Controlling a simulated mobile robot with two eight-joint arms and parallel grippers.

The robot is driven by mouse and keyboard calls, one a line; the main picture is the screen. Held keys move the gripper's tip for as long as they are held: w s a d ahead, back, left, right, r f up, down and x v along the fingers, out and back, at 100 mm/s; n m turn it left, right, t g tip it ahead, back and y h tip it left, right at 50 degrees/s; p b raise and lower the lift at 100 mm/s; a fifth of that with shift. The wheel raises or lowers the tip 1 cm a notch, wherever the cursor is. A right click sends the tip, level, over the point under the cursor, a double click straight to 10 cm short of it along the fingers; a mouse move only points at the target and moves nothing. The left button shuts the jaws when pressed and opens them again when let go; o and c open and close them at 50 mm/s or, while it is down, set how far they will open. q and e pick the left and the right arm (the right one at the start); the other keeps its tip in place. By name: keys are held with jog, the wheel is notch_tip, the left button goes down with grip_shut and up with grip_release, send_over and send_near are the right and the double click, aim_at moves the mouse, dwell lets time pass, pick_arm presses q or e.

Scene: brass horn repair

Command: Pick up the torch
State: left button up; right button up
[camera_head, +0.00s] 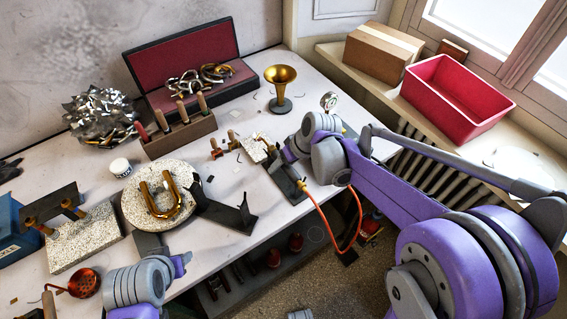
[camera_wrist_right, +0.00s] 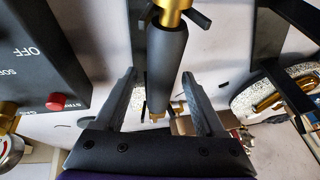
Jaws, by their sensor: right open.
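The torch has a dark grey handle (camera_wrist_right: 166,70) with a brass head at the top of the right wrist view. My right gripper (camera_wrist_right: 158,76) is open, with one finger on each side of the handle. In the head view, the torch is mostly hidden by my right wrist; an orange hose (camera_head: 326,222) with a brass fitting hangs over the table's front edge there. My left wrist is at the lower left of the head view, with the left gripper (camera_head: 150,246) only partly visible and its fingers unclear.
A black V-shaped bracket (camera_head: 226,210) and a round speckled pad (camera_head: 132,212) with a brass U-tube lie to the left. A brass bell (camera_head: 280,75) stands behind. A control box (camera_wrist_right: 40,60) with a red button is close at left in the wrist view.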

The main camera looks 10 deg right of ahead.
jog(key=shift+f, duration=0.25)
dwell(0.3)
grip_shut()
